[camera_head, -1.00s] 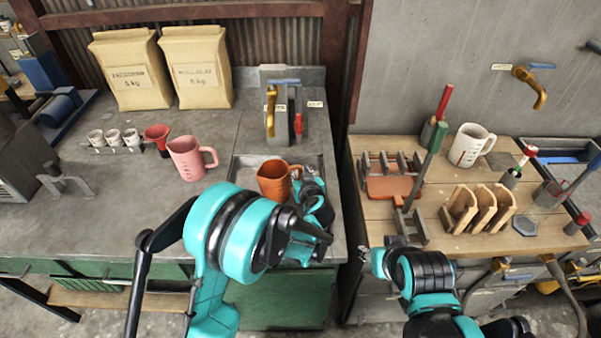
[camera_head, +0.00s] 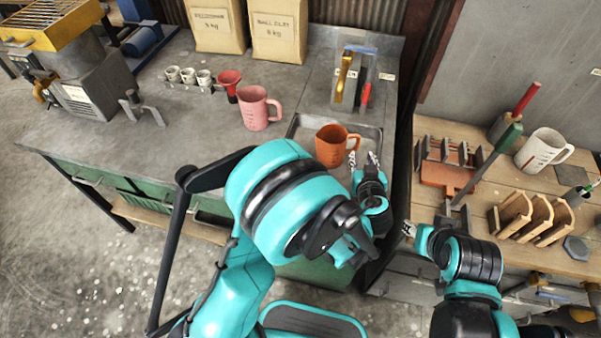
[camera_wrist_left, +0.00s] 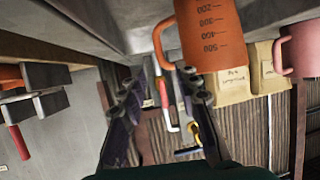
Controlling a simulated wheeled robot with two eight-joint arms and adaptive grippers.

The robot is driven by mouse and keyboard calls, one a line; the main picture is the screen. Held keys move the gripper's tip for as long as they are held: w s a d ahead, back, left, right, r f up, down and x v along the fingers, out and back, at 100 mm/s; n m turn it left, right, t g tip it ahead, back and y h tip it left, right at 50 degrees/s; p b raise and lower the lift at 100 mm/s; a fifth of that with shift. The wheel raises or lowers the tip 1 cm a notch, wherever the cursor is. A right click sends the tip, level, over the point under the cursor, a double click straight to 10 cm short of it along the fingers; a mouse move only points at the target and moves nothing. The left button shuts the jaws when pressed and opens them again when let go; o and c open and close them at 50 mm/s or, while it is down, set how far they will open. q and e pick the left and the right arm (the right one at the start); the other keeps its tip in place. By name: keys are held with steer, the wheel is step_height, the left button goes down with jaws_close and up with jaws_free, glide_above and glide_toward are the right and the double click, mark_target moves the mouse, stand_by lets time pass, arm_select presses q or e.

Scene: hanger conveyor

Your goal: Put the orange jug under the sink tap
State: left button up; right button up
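The orange jug (camera_head: 330,147) stands upright at the shallow sink basin (camera_head: 296,127), in front of the brass tap (camera_head: 343,79), with its handle toward the right. In the left wrist view the jug (camera_wrist_left: 212,38) is close, its handle beyond the fingers. My left gripper (camera_head: 364,159) is open beside the handle, with a visible gap between its fingers; they also show apart in the left wrist view (camera_wrist_left: 160,95). I see no grip on the jug. My right gripper (camera_head: 408,229) is near the wooden table's left edge, its fingers too small to judge.
A pink jug (camera_head: 257,108), a red funnel (camera_head: 229,82) and small cups stand left of the sink. A red-handled tool (camera_head: 366,94) stands near the tap. The wooden table (camera_head: 435,128) holds racks and a white jug (camera_head: 542,150). The left counter front is clear.

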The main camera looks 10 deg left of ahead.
arm_select(q)
steer(key=s+a+r+m+g, duration=0.1)
steer(key=s+a+r+g, duration=0.2)
steer(key=s+a, duration=0.45)
steer(key=s+a+r+g, duration=0.2)
steer(key=s+a+r, duration=0.2)
steer(key=a, duration=0.7)
steer(key=s+a+m+g+h, duration=0.1)
steer(key=s+a+h, duration=0.1)
steer(key=s, duration=0.8)
steer(key=shift+s+h, duration=0.3)
steer(key=shift+s, duration=0.05)
